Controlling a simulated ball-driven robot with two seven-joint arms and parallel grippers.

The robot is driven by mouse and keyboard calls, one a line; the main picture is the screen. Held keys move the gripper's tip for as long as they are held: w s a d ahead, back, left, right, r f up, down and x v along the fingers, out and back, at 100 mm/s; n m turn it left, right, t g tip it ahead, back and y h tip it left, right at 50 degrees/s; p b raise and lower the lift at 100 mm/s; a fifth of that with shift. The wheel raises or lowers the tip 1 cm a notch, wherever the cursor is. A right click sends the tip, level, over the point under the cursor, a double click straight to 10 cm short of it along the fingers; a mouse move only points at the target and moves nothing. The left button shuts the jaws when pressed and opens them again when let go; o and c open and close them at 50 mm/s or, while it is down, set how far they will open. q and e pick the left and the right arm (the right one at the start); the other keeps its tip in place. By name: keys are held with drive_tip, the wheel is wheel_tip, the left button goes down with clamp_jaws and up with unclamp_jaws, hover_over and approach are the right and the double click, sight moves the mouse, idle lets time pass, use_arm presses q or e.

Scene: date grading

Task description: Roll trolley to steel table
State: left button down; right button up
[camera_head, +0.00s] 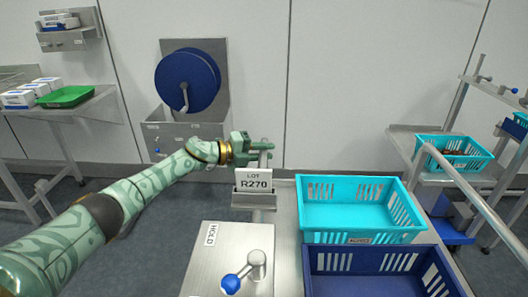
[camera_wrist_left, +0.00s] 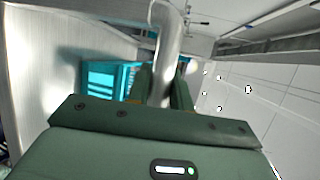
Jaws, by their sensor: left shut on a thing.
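My left gripper (camera_head: 262,150) reaches in from the left and is shut on an upright steel tube at the far edge of a steel top, behind a sign reading LOT R270 (camera_head: 254,181). In the left wrist view the curved tube (camera_wrist_left: 168,50) runs between the fingers of the left gripper (camera_wrist_left: 162,88). The steel top (camera_head: 285,215) carries an empty turquoise crate (camera_head: 357,237) and a dark blue crate (camera_head: 325,290). I cannot tell whether this top is the trolley or a fixed bench. My right gripper is out of view.
A steel plate marked HOLD (camera_head: 205,262) with a blue-knobbed lever (camera_head: 232,283) lies in front. A side table (camera_head: 95,105) holds boxes and a green tray (camera_head: 65,97). A blue reel (camera_head: 187,80) hangs on the wall. At right another steel surface (camera_head: 405,140) bears a filled turquoise crate (camera_head: 465,163).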

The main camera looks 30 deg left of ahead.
use_arm(q)
drive_tip(key=shift+s, duration=0.15)
drive_tip(key=c, duration=1.3)
unclamp_jaws()
drive_tip(key=shift+f, duration=0.1)
drive_tip(key=shift+o, duration=0.2)
drive_tip(key=shift+s+a, duration=0.25)
drive_tip(key=p+v, duration=0.3)
drive_tip(key=v, duration=1.2)
drive_tip(key=shift+s+a, duration=0.15)
drive_tip(key=shift+s, duration=0.05)
